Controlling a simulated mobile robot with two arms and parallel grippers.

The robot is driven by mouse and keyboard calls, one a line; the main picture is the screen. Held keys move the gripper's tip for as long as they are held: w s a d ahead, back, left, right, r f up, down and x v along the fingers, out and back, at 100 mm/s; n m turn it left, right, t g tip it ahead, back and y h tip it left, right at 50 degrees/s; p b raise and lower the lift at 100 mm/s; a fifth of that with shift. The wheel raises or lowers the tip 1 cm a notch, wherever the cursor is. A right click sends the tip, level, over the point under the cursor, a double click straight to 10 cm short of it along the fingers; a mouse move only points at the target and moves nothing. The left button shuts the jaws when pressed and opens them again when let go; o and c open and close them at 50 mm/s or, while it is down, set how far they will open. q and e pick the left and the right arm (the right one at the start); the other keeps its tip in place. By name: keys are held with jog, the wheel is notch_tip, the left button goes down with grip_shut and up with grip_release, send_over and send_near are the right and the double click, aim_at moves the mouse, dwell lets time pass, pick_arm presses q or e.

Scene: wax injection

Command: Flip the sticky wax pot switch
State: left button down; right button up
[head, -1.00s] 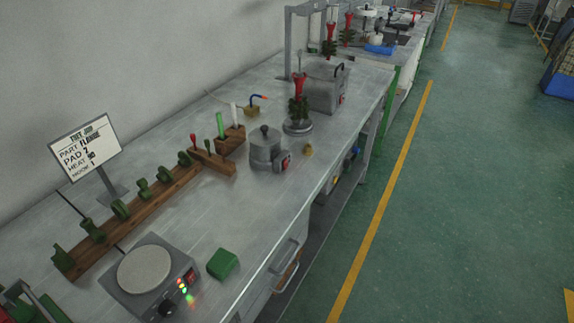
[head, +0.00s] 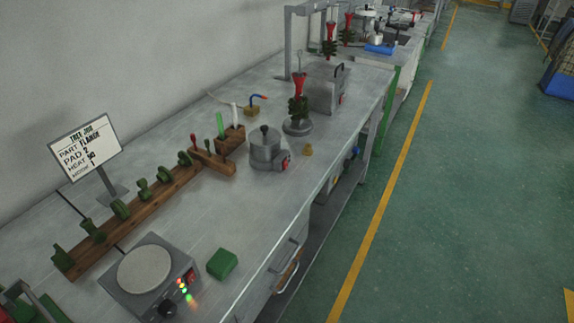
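A small grey metal pot (head: 265,150) with a dark-knobbed lid stands on the bench in the middle of the view. I take it to be the sticky wax pot. A box with a small red switch or light (head: 286,161) is on its right side, and the switch position is too small to read. Neither of my grippers is in view, and nothing covers the pot.
A hot plate (head: 147,270) with lit indicators and a green block (head: 222,264) are at the front. A wooden rack (head: 140,215) holds green parts along the wall. A stand with a red-topped tree (head: 298,110) and a larger metal box (head: 325,90) are behind the pot.

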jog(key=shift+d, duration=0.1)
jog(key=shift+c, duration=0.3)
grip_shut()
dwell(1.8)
